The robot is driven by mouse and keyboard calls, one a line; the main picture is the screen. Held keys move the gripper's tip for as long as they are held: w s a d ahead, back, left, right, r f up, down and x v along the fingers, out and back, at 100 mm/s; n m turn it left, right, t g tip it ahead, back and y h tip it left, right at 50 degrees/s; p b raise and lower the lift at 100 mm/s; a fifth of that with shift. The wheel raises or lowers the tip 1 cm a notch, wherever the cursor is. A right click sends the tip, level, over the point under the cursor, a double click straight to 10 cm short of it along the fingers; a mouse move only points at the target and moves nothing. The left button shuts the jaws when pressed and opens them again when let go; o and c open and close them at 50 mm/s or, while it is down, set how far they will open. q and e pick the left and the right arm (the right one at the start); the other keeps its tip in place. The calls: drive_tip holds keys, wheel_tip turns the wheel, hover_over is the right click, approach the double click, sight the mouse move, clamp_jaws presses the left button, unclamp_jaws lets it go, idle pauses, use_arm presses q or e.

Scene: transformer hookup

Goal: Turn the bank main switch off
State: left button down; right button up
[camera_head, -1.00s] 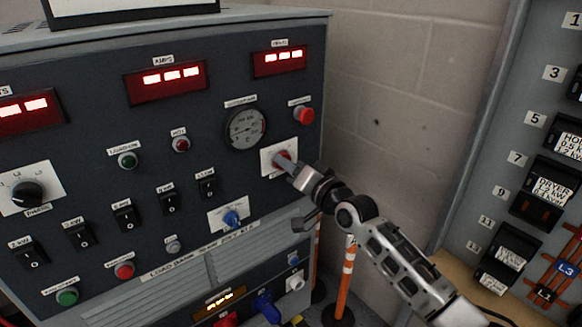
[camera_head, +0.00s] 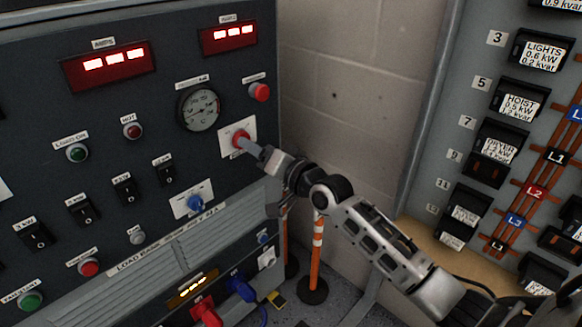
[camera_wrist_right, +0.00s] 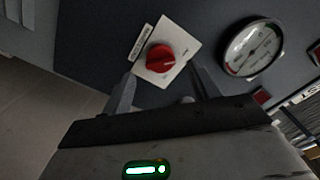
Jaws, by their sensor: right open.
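A red rotary knob (camera_head: 239,137) on a white square plate sits on the dark control panel, below a red button and right of a round gauge; its label is too small to read. In the right wrist view the red knob (camera_wrist_right: 160,58) shows whole, just ahead of and between the two fingers. My right gripper (camera_head: 254,149) is open at the knob, its fingers (camera_wrist_right: 160,76) on either side of the line to it. The head view does not show whether they touch it. My left gripper is not in view.
A blue knob (camera_head: 195,203) on a white plate and several black rocker switches lie lower on the panel. A round gauge (camera_head: 199,109) is close by. Orange posts (camera_head: 315,255) stand behind my right arm. A breaker board (camera_head: 480,130) is at the right.

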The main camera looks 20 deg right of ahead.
drive_tip(key=v, duration=1.3)
drive_tip(key=shift+a, duration=0.1)
